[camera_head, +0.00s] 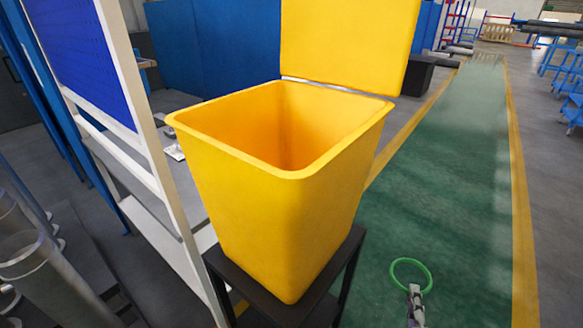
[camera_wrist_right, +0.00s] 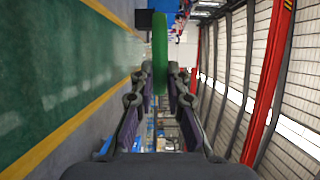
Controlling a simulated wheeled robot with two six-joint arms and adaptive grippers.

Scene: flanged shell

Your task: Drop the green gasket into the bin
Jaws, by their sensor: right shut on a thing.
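The yellow bin (camera_head: 278,200) stands in the middle of the head view with its lid (camera_head: 350,45) raised at the back. Its inside looks empty as far as I see. The green gasket (camera_head: 411,262) is a thin ring at the lower right of the head view. My right gripper (camera_head: 414,293) is shut on the gasket's near edge, to the right of the bin and apart from it. In the right wrist view the gasket (camera_wrist_right: 160,52) shows edge-on between the fingertips (camera_wrist_right: 160,78). My left gripper is in neither view.
The bin stands on a dark stand (camera_head: 270,306). A white-framed rack with a blue panel (camera_head: 85,50) is close on the bin's left. Grey metal cylinders (camera_head: 40,275) are at the lower left. A green walkway (camera_head: 450,190) with yellow lines lies open on the right.

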